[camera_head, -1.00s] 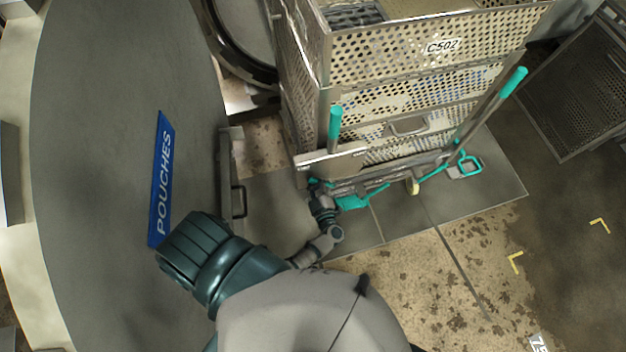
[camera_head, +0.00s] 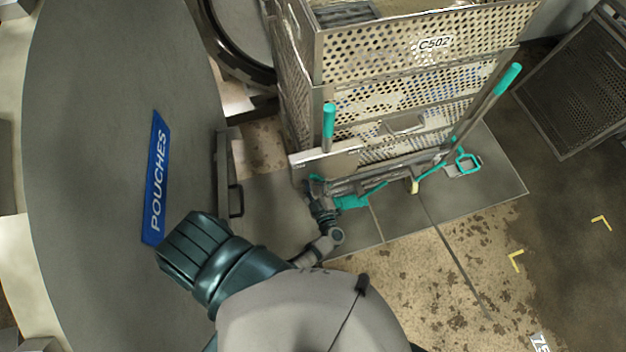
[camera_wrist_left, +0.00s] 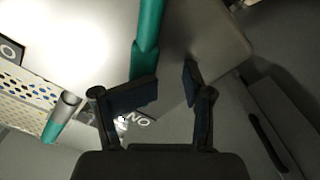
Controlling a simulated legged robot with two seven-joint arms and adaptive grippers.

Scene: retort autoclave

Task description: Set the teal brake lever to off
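A teal lever or bar (camera_wrist_left: 148,40) comes down from the top of the left wrist view and ends near my left gripper (camera_wrist_left: 168,88). The two dark fingers are apart, with the bar's lower end close to the left finger; I cannot tell if they touch. A small label (camera_wrist_left: 139,119) reading "ON", upside down, shows behind the left finger. In the head view my left gripper (camera_head: 316,186) is low by the cart's front left corner, beside teal parts (camera_head: 351,202). Which teal part is the brake lever is unclear there. My right gripper is not in view.
The perforated metal cart (camera_head: 420,50) marked C502 has teal-gripped handles at left (camera_head: 329,120) and right (camera_head: 509,78). A teal loop (camera_head: 467,161) lies at its lower right. A grey round table (camera_head: 90,180) with a blue POUCHES sign (camera_head: 157,180) stands left. Floor at the front right is clear.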

